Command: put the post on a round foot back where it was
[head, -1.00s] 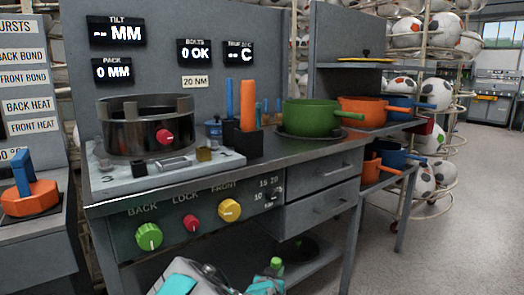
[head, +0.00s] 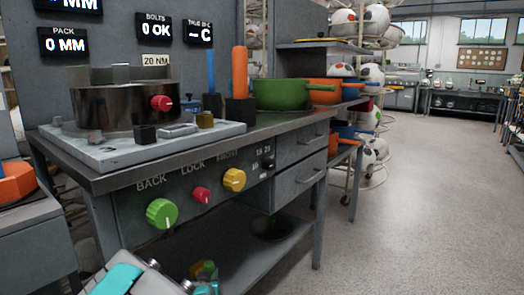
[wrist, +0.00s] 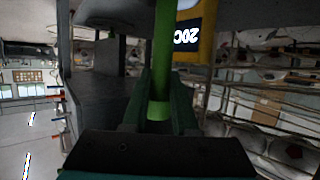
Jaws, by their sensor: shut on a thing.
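A green post (wrist: 160,60) stands between the two fingers of my gripper (wrist: 162,80) in the wrist view. My gripper is shut on it. The post runs out of the top of that view, and I cannot make out its round foot. In the head view, my wrist part shows at the bottom edge, and a small green and orange shape (head: 205,268) shows low beside it, in front of the lower shelf. I cannot tell which part of the post that is.
A steel bench (head: 270,128) carries a dark round drum (head: 120,107), a green pot (head: 280,95) and an orange post (head: 240,72) in a black block. Its lower shelf (head: 250,250) holds a dark round dish (head: 270,228). A yellow block labelled 20C (wrist: 205,38) is near my fingers. Floor at right is clear.

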